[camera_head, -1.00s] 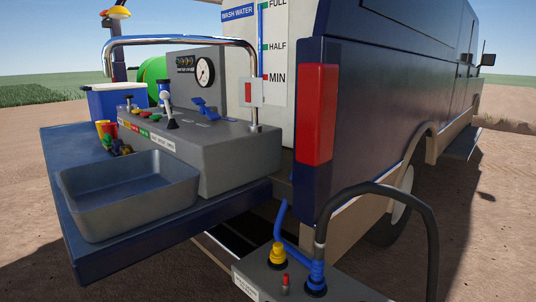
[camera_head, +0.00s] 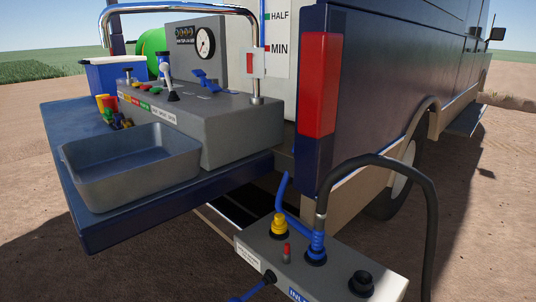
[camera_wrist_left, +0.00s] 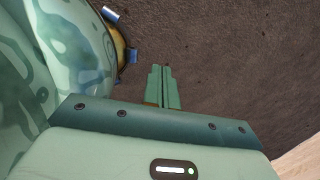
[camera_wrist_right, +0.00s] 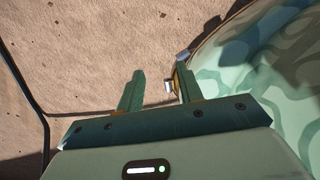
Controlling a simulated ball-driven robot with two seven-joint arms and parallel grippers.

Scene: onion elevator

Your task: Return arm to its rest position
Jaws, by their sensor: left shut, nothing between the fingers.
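Neither arm shows in the head view. My left gripper (camera_wrist_left: 161,70) shows in the left wrist view with its two green fingers together and nothing between them, over dark brown ground. My right gripper (camera_wrist_right: 160,70) shows in the right wrist view with its fingers apart and empty, over light sandy ground. My own green patterned body is close beside each gripper.
In the head view, a grey control panel (camera_head: 225,138) and grey basin (camera_head: 130,185) sit on a blue platform (camera_head: 85,235) behind a blue vehicle (camera_head: 385,90). A grey connector box (camera_head: 325,280) with a black hose (camera_head: 430,220) is in front. A thin dark line (camera_wrist_right: 25,90) crosses the right wrist view.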

